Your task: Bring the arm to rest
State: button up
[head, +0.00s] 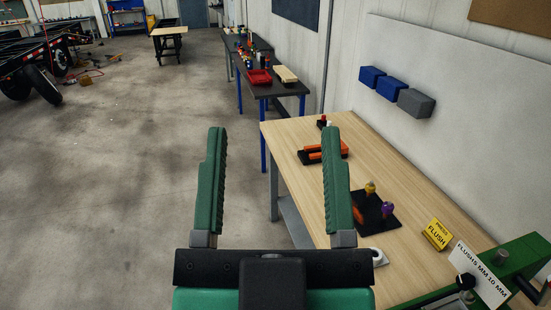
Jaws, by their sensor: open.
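My gripper (277,150) shows large in the middle of the head view. Its two green ribbed fingers stand wide apart on a dark crossbar, with nothing between them. It is open and empty. Its left finger is seen against the bare concrete floor, and its right finger covers part of the wooden workbench (295,139). I cannot tell how high it is above the bench. The rest of the arm is mostly out of view.
On the bench are a black holder with orange pieces (325,151), a black plate with knobs (375,211), a yellow sign (437,234) and a green device (520,262) at the lower right. Bins (415,103) hang on the wall.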

notch_tip(320, 180, up, 16)
jog(key=p, duration=1.5)
jog(key=shift+p, duration=0.3)
jog(key=shift+o, duration=1.3)
jog(key=shift+a+f+b, duration=0.15)
jog(key=shift+f+b, duration=0.15)
jog(key=shift+f, duration=0.15)
